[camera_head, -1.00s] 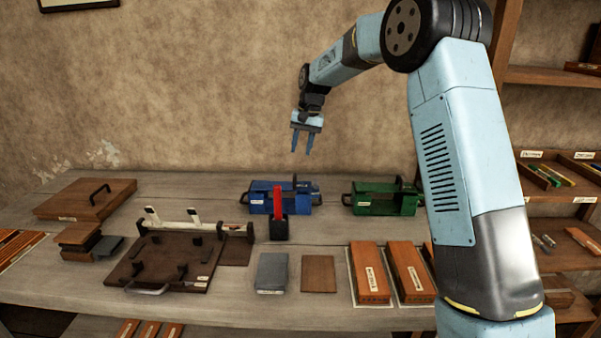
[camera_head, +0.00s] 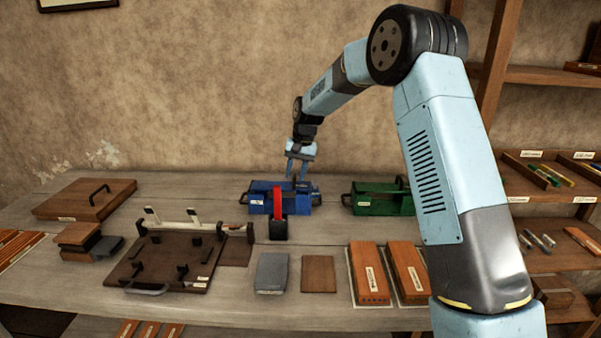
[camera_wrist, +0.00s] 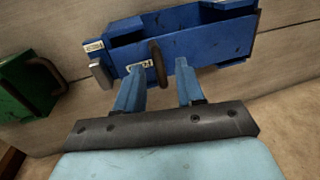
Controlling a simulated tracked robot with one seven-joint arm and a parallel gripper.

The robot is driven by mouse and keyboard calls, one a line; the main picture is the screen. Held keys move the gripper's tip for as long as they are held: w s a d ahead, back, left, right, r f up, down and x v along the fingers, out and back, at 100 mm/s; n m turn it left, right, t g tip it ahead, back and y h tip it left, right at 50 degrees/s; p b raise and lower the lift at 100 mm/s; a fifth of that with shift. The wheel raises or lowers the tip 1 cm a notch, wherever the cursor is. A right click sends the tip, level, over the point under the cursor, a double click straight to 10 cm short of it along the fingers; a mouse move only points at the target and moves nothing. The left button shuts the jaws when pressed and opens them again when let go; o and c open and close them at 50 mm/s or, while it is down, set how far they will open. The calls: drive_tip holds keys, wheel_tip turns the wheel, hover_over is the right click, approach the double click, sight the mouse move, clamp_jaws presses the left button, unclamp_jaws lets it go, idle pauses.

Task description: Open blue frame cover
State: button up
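The blue frame (camera_head: 302,201) stands toward the back of the workbench, with a white label on its front. In the wrist view the blue frame (camera_wrist: 205,42) lies ahead of my gripper, with a dark loop handle (camera_wrist: 158,64) on its near side. My gripper (camera_head: 297,178) is above the frame's right half, fingers pointing down. In the wrist view my gripper (camera_wrist: 160,69) is open, with the handle showing between its fingertips. I cannot tell whether a finger touches it. The handle is largely hidden by the fingers in the head view.
A red lever on a black base (camera_head: 278,230) stands just in front of the blue frame. A green frame (camera_head: 378,202) stands to its right. A dark brown fixture board (camera_head: 135,263) lies at front left. Grey and brown blocks lie in front.

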clamp_jaws()
idle(0.4)
